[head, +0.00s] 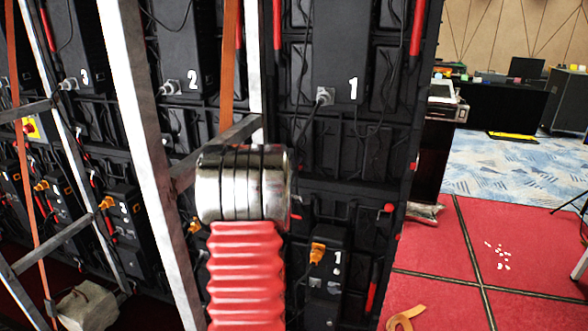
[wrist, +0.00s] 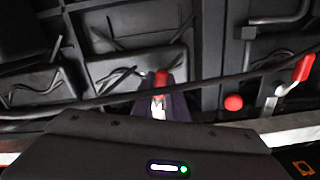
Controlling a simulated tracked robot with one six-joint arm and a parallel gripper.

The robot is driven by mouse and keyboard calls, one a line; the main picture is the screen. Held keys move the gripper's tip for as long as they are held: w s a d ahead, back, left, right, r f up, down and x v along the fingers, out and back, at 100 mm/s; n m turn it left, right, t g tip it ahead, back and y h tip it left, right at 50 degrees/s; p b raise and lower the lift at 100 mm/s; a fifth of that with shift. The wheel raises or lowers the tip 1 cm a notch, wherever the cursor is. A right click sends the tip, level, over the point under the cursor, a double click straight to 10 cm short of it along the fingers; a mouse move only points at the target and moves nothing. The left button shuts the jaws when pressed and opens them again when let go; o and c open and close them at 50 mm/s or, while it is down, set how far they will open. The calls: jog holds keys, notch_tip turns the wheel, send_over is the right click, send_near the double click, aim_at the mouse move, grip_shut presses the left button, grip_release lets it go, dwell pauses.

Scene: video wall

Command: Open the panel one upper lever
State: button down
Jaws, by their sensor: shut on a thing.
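The video wall's back shows in the head view, with panel one (head: 345,60) marked by a white 1 in the upper middle. Red lever handles show along its edges, one at upper left (head: 277,24) and one at upper right (head: 415,27). In the wrist view, my gripper (wrist: 160,100) has its dark fingers closed around a red-tipped lever (wrist: 161,78) in front of the black panel frame. Most of that lever is hidden by the fingers. I cannot tell which lever of the panel it is. My gripper does not show clearly in the head view.
In the wrist view, a red-handled metal lever (wrist: 302,68) and a red knob (wrist: 233,102) are to the right. A black cable (wrist: 100,102) crosses the frame. Silver posts (head: 140,130) stand left in the head view.

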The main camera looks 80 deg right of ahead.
jog(key=shift+r+n, duration=0.25)
jog(key=shift+n, duration=0.55)
jog(key=shift+r+n, duration=0.25)
jog(key=shift+n, duration=0.55)
jog(key=c, duration=1.7)
grip_release()
jog(key=shift+c, duration=0.2)
jog(key=shift+a, duration=0.1)
jog(key=w+a, duration=0.1)
jog(key=a, duration=1.2)
jog(key=shift+w+a, duration=0.15)
jog(key=shift+a, duration=0.1)
